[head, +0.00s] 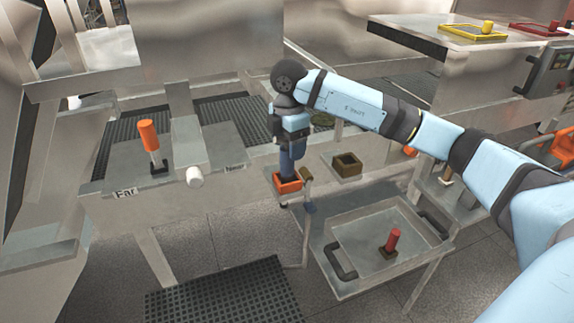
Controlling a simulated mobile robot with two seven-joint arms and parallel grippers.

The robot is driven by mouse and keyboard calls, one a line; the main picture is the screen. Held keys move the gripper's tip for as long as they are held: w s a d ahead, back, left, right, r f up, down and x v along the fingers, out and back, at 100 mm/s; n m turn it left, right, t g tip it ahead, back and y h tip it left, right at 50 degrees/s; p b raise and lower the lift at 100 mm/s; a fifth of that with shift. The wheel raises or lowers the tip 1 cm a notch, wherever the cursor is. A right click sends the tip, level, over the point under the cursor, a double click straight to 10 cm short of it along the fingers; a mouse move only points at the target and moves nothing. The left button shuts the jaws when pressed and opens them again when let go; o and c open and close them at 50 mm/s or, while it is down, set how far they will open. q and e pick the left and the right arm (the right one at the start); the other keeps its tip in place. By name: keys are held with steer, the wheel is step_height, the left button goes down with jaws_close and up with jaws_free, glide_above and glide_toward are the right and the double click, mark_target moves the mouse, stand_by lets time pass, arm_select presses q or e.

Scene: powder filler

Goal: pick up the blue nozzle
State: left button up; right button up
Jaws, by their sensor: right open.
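The blue nozzle (287,159) stands upright in a small orange holder (287,184) near the middle of the head view. My right gripper (291,142) points straight down over it, with the jaws at the nozzle's upper part. The gripper is open. Its fingers are small and partly merge with the nozzle, so I cannot tell whether they touch it. The nozzle's top is hidden by the gripper and its lower end by the holder. My left gripper is not in view.
An empty brown square holder (347,167) sits right of the orange one. A grey tray (350,232) below holds a red nozzle (392,241) on a brown base. An orange-handled lever (149,137) stands left. A thin post (306,200) rises close beside the orange holder.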

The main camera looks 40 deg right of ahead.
mark_target(287, 167)
step_height(287, 167, down, 4)
steer(key=shift+a+f+p, duration=0.1)
steer(key=shift+f+p, duration=0.05)
steer(key=shift+p, duration=0.3)
steer(key=c, duration=1.1)
